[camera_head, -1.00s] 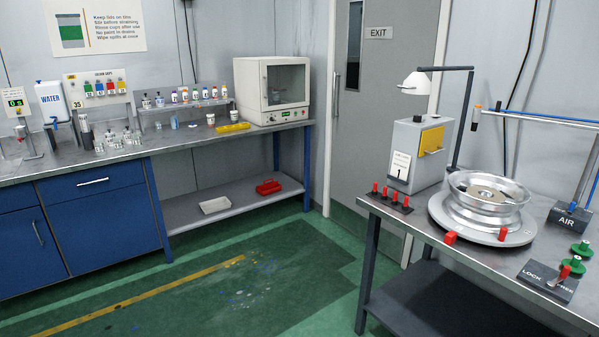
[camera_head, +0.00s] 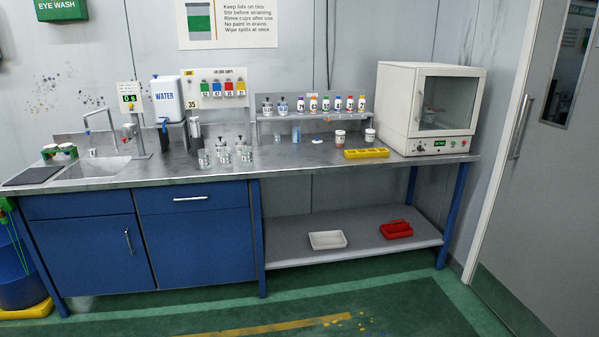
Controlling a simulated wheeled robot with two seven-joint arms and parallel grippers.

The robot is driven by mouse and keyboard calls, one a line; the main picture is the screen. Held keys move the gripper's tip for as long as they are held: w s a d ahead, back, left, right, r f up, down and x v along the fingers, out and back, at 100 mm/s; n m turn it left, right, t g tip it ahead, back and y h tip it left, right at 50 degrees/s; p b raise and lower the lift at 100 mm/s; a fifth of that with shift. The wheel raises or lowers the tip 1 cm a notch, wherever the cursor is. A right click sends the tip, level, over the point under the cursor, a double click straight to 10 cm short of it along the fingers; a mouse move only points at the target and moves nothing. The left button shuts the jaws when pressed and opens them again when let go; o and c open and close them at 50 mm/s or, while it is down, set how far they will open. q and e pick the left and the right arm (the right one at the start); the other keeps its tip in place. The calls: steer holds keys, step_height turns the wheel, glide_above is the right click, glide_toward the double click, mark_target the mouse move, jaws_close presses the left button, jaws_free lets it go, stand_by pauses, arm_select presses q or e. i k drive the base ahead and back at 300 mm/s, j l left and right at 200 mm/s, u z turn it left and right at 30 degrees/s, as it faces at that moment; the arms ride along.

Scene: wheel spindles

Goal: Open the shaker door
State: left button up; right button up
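A white box-shaped cabinet (camera_head: 430,108), which looks like the shaker, stands at the right end of the back bench. Its front door (camera_head: 446,103) has a dark window and appears shut. A vertical handle (camera_head: 417,112) runs along the door's left edge. A small panel with a green display (camera_head: 440,144) sits below the door. Something pale shows dimly through the window; I cannot tell what. Neither of my grippers is in the head view.
The metal bench (camera_head: 300,160) holds a yellow tray (camera_head: 366,153) just left of the cabinet, cups, bottles on a rack and glass jars. A white tray (camera_head: 327,240) and red case (camera_head: 397,229) lie on the lower shelf. The green floor in front is clear.

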mark_target(418, 94)
steer(key=i+z, duration=0.3)
steer(key=i, duration=1.2)
steer(key=i+l+u, duration=0.3)
steer(key=i+l, duration=0.2)
steer(key=i+l+u, duration=0.15)
steer(key=l, duration=0.3)
steer(key=i+l+u, duration=0.1)
steer(key=i+l, duration=0.2)
steer(key=i+l+u, duration=0.15)
steer(key=l, duration=0.35)
steer(key=l+z, duration=0.1)
steer(key=l, duration=1.4)
steer(key=k, duration=0.05)
